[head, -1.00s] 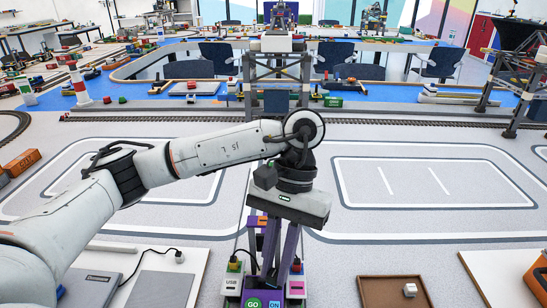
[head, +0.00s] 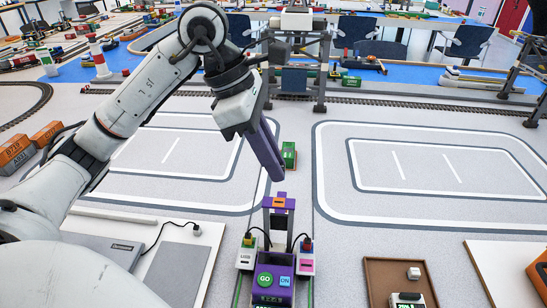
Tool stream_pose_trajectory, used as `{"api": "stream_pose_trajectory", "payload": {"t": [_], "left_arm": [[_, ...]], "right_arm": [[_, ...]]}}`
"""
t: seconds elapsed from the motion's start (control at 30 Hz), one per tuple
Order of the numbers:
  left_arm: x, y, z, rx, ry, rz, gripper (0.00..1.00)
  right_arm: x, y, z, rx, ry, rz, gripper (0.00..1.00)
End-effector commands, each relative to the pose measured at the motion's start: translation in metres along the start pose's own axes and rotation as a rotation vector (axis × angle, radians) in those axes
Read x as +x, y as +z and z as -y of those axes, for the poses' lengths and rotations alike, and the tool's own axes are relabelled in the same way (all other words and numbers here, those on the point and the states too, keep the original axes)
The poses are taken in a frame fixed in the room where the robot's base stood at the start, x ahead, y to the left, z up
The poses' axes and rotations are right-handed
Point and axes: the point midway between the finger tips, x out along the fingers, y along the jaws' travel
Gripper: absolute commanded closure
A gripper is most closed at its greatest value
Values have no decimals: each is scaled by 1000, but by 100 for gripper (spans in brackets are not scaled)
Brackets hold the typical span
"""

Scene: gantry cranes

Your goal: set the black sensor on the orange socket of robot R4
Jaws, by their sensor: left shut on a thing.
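My left gripper (head: 268,160) reaches in from the left, its long purple fingers slanting down to the right above robot R4. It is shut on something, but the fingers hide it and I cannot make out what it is. Below the fingertips and apart from them is the orange socket (head: 279,203), on top of a purple post. The post rises behind the purple console (head: 272,278) with a green GO button and a blue ON button. I cannot clearly see the black sensor. My right gripper is not in view.
Small units flank the console, a white one (head: 246,256) at left and a pink-and-white one (head: 306,260) at right. A brown tray (head: 377,276) holds a white cube (head: 413,273) and a dark device with a green display (head: 406,300). A green block (head: 289,155) is behind the fingers.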

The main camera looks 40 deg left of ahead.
Motion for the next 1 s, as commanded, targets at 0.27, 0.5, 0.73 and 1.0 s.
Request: {"api": "stream_pose_trajectory", "payload": {"t": [0.27, 0.5, 0.73, 1.0], "left_arm": [[20, -8, 0, 3, -2, 0, 100], [42, -17, 1, 3, -3, 0, 100], [56, -22, 0, 4, -3, 0, 100], [56, -23, 0, 4, -2, 0, 100]], "right_arm": [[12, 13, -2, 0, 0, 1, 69], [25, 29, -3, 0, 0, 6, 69], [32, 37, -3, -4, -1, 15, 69], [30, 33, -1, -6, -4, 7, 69]]}}
